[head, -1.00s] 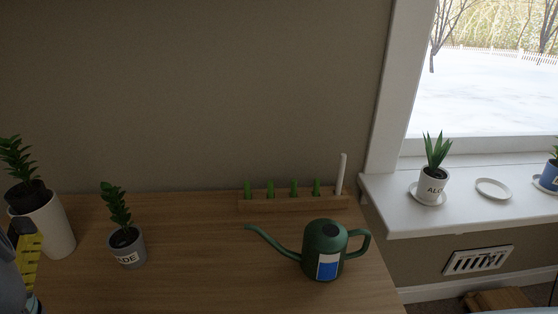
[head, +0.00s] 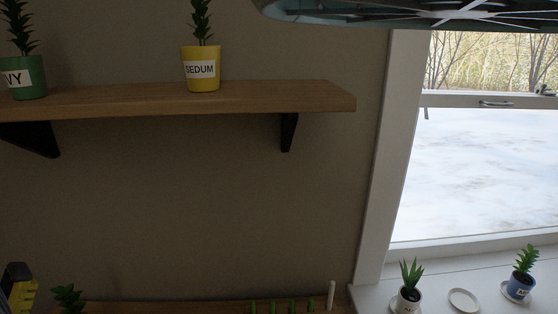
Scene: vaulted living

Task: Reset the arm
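A black and yellow part that looks like my gripper (head: 20,288) shows at the lower left edge of the head view. It is cut off by the frame, and both fingertips cannot be made out. I cannot tell if it is open or shut, and nothing is visibly held in it. It is in front of the wall, left of the leafy top of a potted plant (head: 68,297).
A wall shelf (head: 120,100) holds a green pot (head: 25,86) and a yellow SEDUM pot (head: 201,72). A teal hanging fixture (head: 400,18) crosses the top right. The windowsill (head: 440,275) holds a white pot (head: 406,301), an empty saucer (head: 463,300) and a blue pot (head: 518,289).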

